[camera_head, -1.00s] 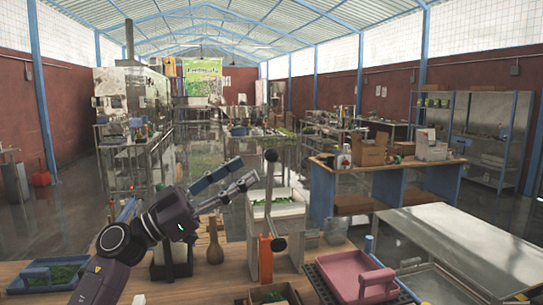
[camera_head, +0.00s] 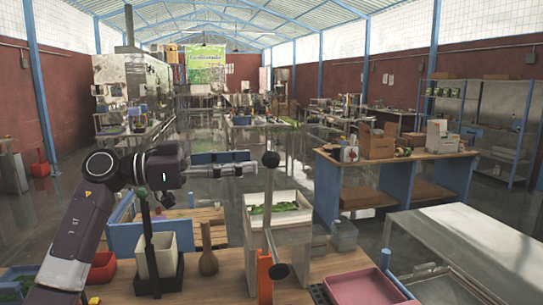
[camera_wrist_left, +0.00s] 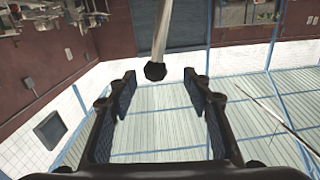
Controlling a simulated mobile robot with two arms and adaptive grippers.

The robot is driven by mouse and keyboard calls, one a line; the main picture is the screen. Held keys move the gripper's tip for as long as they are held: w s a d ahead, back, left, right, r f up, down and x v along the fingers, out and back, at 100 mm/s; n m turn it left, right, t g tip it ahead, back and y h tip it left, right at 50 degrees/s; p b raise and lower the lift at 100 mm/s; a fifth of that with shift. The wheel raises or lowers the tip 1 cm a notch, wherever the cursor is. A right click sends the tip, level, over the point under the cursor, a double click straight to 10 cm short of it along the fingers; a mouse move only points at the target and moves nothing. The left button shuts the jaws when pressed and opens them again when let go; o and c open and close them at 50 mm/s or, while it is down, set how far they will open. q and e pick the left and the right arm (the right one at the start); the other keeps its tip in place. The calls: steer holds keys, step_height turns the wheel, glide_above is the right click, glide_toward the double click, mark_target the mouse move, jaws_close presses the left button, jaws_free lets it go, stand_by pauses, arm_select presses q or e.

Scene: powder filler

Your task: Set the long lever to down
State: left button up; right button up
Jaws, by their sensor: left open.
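The long lever is a pale upright rod (camera_head: 269,200) with a black ball knob (camera_head: 271,159) at its top. A second black knob (camera_head: 278,271) sits lower, beside an orange part (camera_head: 265,278). My left gripper (camera_head: 252,164) is open and level, its fingers pointing right, with the tips just left of the upper knob. In the left wrist view the lever's knob (camera_wrist_left: 155,71) shows in the gap between the two open fingers, near their tips, with no visible contact. Nothing is held. My right gripper is not in view.
A white crate with greens (camera_head: 280,208) stands behind the lever. A cream container in a black holder (camera_head: 160,262) and a wooden pestle-like tool (camera_head: 208,262) stand to its left. A pink tray (camera_head: 365,290) lies to the right on the wooden table.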

mark_target(271, 160)
arm_select(q)
steer(key=x, duration=0.1)
steer(key=p+x, duration=0.1)
steer(key=x, duration=0.1)
steer(key=s+p+x, duration=0.1)
steer(key=x, duration=0.1)
steer(key=shift+d+r, duration=0.35)
steer(key=shift+w+d+f, duration=0.2)
steer(key=shift+w+d, duration=0.2)
jaws_close()
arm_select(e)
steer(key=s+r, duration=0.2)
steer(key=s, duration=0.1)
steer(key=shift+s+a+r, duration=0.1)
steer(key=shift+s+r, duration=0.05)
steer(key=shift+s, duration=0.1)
